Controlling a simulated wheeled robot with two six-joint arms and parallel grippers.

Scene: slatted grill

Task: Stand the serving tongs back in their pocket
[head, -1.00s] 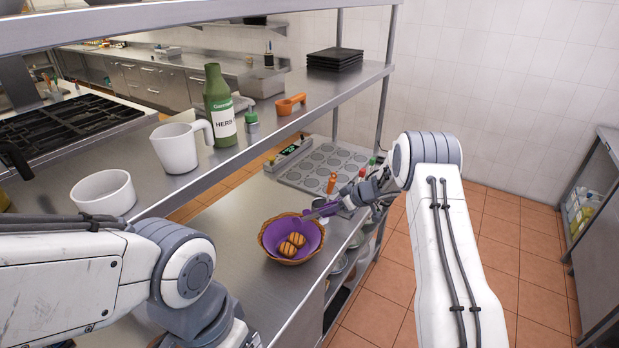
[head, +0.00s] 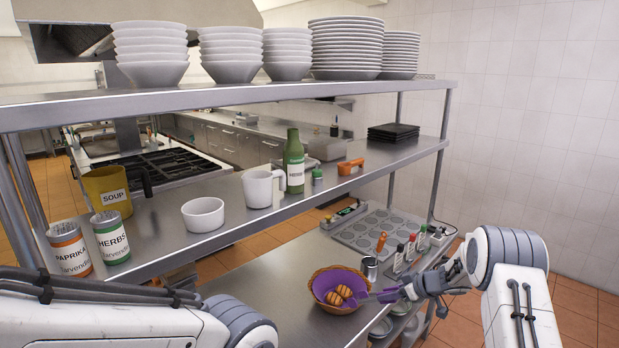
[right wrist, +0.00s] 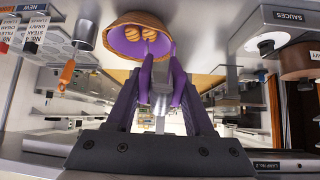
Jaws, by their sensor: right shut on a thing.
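My right gripper (head: 388,295) is beside the right rim of a wicker basket, low over the steel counter. In the right wrist view its purple fingers (right wrist: 163,97) are shut on a grey metal piece (right wrist: 161,78), which looks like the serving tongs. It points toward the basket; its far end is hard to make out. The basket (head: 318,293) has a purple lining and holds brown rolls (head: 340,295). It also shows in the right wrist view (right wrist: 117,18). I cannot make out the tongs' pocket for certain. My left arm crosses the lower left, its gripper out of view.
A metal cup (head: 370,268) and several bottles (head: 398,258) stand behind the gripper, near a tray with round hollows (head: 375,228). A shelf (head: 240,205) with a white jug (head: 258,190) and a green bottle (head: 294,165) runs above the counter. Counter left of the basket is clear.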

